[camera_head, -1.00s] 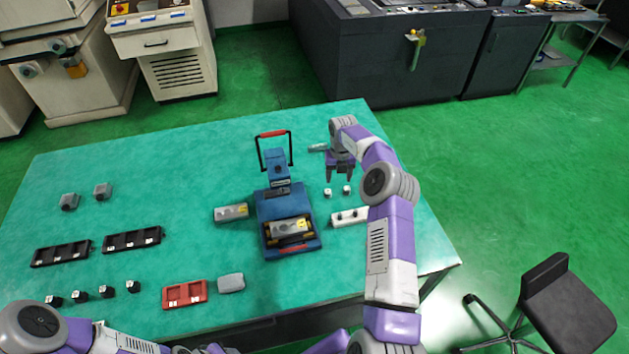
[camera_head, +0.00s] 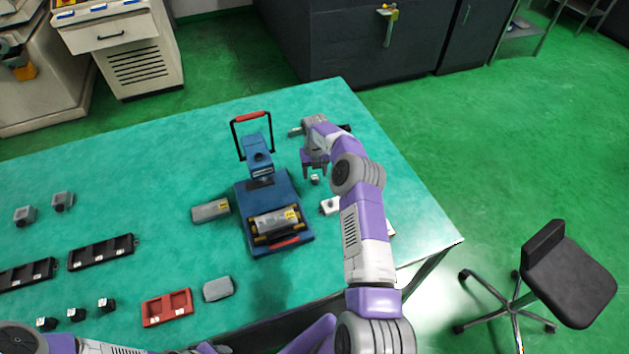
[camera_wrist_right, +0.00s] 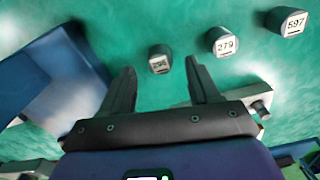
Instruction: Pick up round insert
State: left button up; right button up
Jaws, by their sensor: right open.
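In the right wrist view, several small round inserts with white number labels stand on the green table (camera_head: 100,180). One marked 296 (camera_wrist_right: 159,62) is between and just beyond the fingertips, one marked 279 (camera_wrist_right: 223,42) is to its right, and one marked 597 (camera_wrist_right: 293,23) is farther right. My right gripper (camera_wrist_right: 160,68) is open and empty. In the head view, the right gripper (camera_head: 315,171) points down above a small insert (camera_head: 314,180). The other inserts there seem hidden behind my arm. My left gripper is out of the head view.
A blue press-like fixture (camera_head: 291,190) with a red-gripped handle stands left of the right gripper. A red tray (camera_head: 167,307), black trays (camera_head: 101,251) and grey blocks (camera_head: 210,211) lie farther left. A chair (camera_head: 565,275) stands at right.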

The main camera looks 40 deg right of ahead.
notch_tip(320, 180, down, 2)
jog(key=shift+f, duration=0.15)
grip_shut()
dwell(0.3)
